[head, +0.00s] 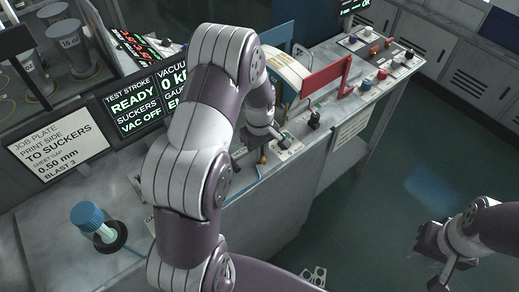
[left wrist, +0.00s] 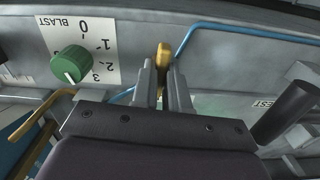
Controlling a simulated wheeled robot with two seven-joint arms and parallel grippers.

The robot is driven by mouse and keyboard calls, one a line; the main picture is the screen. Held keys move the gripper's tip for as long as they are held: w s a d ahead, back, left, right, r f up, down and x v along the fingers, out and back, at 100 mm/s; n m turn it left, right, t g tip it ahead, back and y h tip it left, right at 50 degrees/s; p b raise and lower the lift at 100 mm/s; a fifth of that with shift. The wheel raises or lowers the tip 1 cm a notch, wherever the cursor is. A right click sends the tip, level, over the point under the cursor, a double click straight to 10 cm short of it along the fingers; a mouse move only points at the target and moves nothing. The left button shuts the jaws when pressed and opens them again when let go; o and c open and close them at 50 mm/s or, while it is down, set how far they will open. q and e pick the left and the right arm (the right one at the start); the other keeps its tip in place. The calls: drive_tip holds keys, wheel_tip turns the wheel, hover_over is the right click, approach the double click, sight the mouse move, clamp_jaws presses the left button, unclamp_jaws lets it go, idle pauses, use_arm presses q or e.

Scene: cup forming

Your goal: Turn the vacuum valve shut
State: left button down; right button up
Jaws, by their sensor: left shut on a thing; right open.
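The vacuum valve's brass-coloured lever (left wrist: 163,56) stands up between the fingers of my left gripper (left wrist: 163,92) in the left wrist view. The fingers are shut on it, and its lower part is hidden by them. In the head view my left gripper (head: 262,141) is over the machine's front ledge, with a bit of the brass lever (head: 263,157) showing just below it. My right gripper (head: 440,243) is open and empty over the floor at the lower right.
A green blast knob (left wrist: 69,63) with its white mark near 3 is left of the lever. A blue pipe (left wrist: 215,27) runs behind. In the head view a red plate (head: 326,76), a small black lever (head: 314,119) and a blue-capped container (head: 93,222) stand on the machine.

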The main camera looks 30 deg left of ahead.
use_arm(q)
drive_tip(key=shift+n, duration=0.7)
drive_tip(key=c, duration=1.1)
unclamp_jaws()
drive_tip(key=shift+c, duration=0.2)
wheel_tip(320, 180, up, 13)
drive_tip(key=b, duration=0.2)
drive_tip(key=shift+f, duration=0.15)
